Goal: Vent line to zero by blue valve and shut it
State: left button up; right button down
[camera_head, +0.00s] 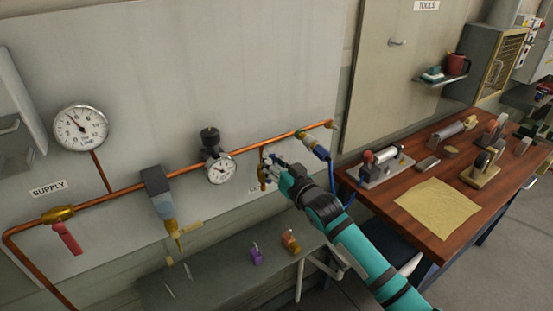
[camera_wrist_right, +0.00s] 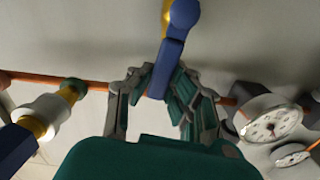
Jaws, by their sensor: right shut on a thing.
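The blue valve handle (camera_wrist_right: 172,65) stands between the fingers of my right gripper (camera_wrist_right: 168,92) in the wrist view, with a rounded blue end and brass beside it. In the head view my right gripper (camera_head: 272,168) is at the short branch under the copper pipe and hides most of the handle; a brass outlet (camera_head: 262,178) shows just left of it. The gripper is shut on the handle. The large line gauge (camera_head: 81,130) is at the left, its needle pointing to the upper left, clearly off its lower end. My left gripper is not in view.
A red supply lever (camera_head: 67,238) hangs at the far left. A regulator with a small gauge (camera_head: 222,170) is left of my gripper, and a blue hose coupling (camera_head: 315,146) is close at its right. A shelf (camera_head: 215,270) with padlocks lies below. A wooden bench (camera_head: 395,215) is right.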

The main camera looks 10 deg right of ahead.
jog(key=shift+s+a+f+n, duration=0.15)
jog(key=shift+a+n, duration=0.3)
jog(key=shift+n, duration=0.45)
jog(key=c, duration=1.2)
grip_release()
jog(key=shift+s, duration=0.1)
jog(key=v, duration=1.2)
